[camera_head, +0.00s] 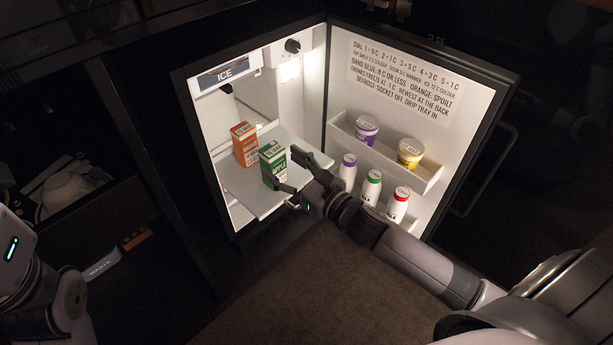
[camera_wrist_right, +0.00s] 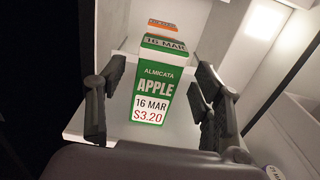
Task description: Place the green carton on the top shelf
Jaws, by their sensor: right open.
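The green carton (camera_head: 272,166) stands upright on a white shelf (camera_head: 247,199) inside the open minibar. In the right wrist view the carton (camera_wrist_right: 154,88) faces me, with "APPLE", "16 MAR" and "$3.20" on its front. My right gripper (camera_head: 287,169) is open at the carton, its fingers (camera_wrist_right: 160,92) on either side with visible gaps. I cannot tell how far the carton reaches in between them. My left arm shows at the lower left of the head view, but its gripper is out of view.
An orange carton (camera_head: 244,145) stands behind the green one, to the left. The ICE compartment (camera_head: 222,76) is above. The open door, at right, carries a label (camera_head: 406,78), two tubs (camera_head: 367,131) and several white bottles (camera_head: 371,188) in its racks. Bare shelf lies left of the green carton.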

